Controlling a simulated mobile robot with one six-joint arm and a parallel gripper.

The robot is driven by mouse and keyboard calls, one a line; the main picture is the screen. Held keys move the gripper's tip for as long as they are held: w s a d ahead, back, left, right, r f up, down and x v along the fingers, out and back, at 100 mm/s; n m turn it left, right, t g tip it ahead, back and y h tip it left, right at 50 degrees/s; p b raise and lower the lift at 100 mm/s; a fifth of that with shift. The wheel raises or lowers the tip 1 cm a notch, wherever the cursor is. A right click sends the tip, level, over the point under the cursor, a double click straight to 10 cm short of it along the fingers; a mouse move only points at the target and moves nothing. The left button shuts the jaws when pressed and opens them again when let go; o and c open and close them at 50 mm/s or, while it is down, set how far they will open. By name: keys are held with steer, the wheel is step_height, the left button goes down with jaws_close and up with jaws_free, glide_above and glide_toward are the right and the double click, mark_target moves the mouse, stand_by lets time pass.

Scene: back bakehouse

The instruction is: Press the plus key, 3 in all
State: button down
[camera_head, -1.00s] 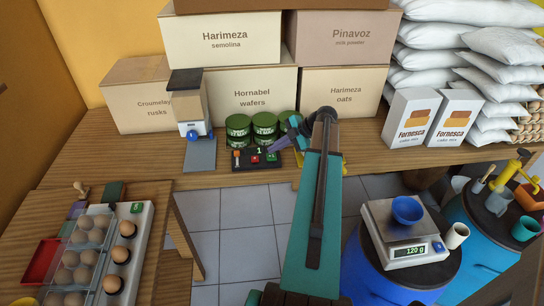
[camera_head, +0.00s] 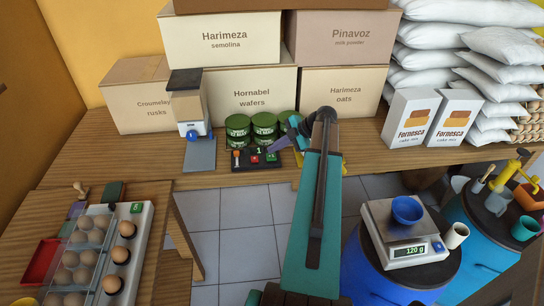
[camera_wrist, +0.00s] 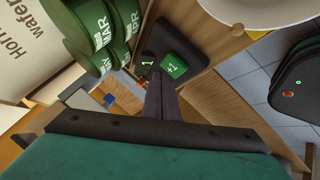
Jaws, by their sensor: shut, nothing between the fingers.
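A small black keypad (camera_head: 243,166) stands near the front edge of the wooden bench in the head view. Its display (camera_head: 258,150) reads 1. It has a red key (camera_head: 255,160) and a green key (camera_head: 271,157).
Green cans (camera_head: 237,130) stand right behind the keypad. A dispenser (camera_head: 190,105) is to its left. Boxes (camera_head: 250,100) line the wall. A scale (camera_head: 405,250) with a blue bowl (camera_head: 407,210) sits on a blue drum at right. An egg tray (camera_head: 75,260) is at front left.

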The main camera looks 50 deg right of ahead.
mark_target(274, 156)
steer(key=shift+f+b, duration=0.95)
steer(key=shift+b, duration=0.55)
stand_by(1.3)
steer(key=shift+r, duration=0.2)
stand_by(0.3)
steer(key=shift+r, duration=0.75)
steer(key=shift+r, duration=0.1)
steer(key=shift+r, duration=2.4)
steer(key=shift+m, duration=0.3)
stand_by(0.9)
